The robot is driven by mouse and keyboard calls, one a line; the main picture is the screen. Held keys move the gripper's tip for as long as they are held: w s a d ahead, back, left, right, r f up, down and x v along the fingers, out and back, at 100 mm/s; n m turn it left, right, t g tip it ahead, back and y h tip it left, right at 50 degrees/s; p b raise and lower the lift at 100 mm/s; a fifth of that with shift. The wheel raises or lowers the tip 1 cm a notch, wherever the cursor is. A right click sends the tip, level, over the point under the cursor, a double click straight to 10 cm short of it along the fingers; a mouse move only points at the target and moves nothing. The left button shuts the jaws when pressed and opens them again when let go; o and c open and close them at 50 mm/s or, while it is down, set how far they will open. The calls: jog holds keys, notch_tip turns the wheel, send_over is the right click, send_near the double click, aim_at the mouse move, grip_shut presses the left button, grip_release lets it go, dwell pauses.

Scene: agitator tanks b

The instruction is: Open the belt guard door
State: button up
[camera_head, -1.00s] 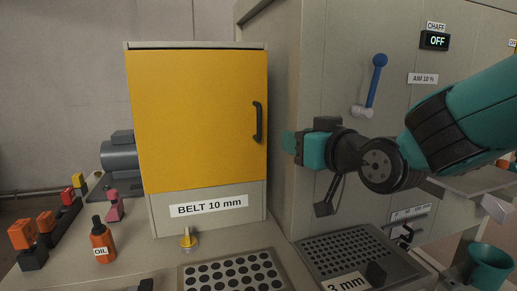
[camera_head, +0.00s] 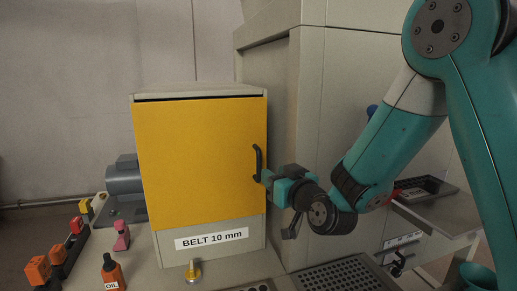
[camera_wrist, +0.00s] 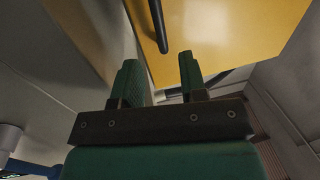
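The yellow belt guard door (camera_head: 195,150) sits closed on the front of a grey cabinet, above a "BELT 10 mm" label (camera_head: 211,239). Its black vertical handle (camera_head: 256,160) is near the door's right edge. My gripper (camera_head: 265,177) is at the lower end of the handle in the head view. In the wrist view, the two green fingers of my gripper (camera_wrist: 158,68) stand apart. The handle (camera_wrist: 158,25) shows between and just beyond the fingertips, against the yellow door (camera_wrist: 225,30). Whether a finger touches the handle is not clear.
A perforated tray (camera_head: 345,275) lies below my arm. A tall grey cabinet (camera_head: 270,120) stands close on the right.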

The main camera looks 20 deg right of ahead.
aim_at(260, 165)
jog(key=w+p, duration=0.1)
jog(key=w, duration=0.1)
jog(key=w+a+p, duration=0.1)
jog(key=w, duration=0.2)
jog(key=w+p, duration=0.1)
jog(key=w, duration=0.2)
jog(key=shift+w+a+p, duration=0.2)
jog(key=shift+a+p, duration=0.15)
jog(key=shift+p, duration=0.05)
grip_shut()
